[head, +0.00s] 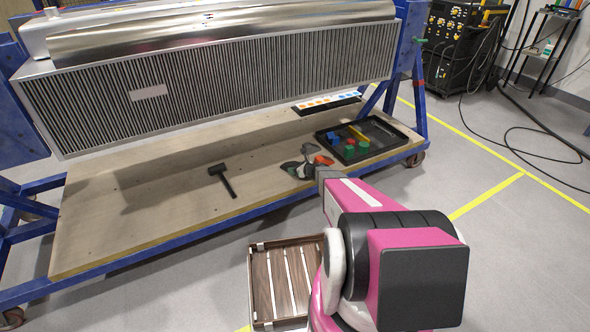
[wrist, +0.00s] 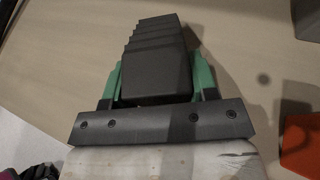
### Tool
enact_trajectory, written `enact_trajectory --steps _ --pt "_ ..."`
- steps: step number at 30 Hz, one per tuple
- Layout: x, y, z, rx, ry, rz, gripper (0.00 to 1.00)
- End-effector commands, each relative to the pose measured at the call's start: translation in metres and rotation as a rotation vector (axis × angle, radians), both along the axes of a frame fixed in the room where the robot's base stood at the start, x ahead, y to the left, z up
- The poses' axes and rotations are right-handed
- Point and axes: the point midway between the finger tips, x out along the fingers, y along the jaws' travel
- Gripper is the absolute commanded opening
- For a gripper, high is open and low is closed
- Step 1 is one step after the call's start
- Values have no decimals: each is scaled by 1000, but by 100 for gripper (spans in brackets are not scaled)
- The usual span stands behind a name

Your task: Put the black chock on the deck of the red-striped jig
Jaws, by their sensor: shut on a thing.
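The black chock (wrist: 155,62), a dark block with a stepped, ridged top, is between the green fingers of my gripper (wrist: 157,80) in the wrist view. My gripper is shut on it. In the head view my gripper (head: 300,168) is over the front edge of the jig's wooden deck (head: 130,205), right of its middle; the chock is hard to make out there. Pale wood also shows behind the chock in the wrist view (wrist: 235,50). I cannot tell whether the chock touches the deck.
A black hammer (head: 222,180) lies on the deck left of my gripper. An orange thing (head: 323,160) is close by on the right. A black tray (head: 362,139) with coloured parts stands farther right. A large finned unit (head: 220,85) hangs above. The left deck is clear.

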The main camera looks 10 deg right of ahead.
Motion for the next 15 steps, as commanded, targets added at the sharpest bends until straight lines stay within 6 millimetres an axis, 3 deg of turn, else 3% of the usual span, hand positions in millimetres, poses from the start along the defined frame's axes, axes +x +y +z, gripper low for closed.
enact_trajectory --steps 9,10,11,12,15 --pt "0 0 -2 1 -1 0 21" --pt "0 0 -2 -1 -1 0 60" --pt "0 0 -2 -1 -1 0 69" --pt "0 0 -2 -1 -1 0 79" --pt "0 0 -2 -1 -1 0 79"
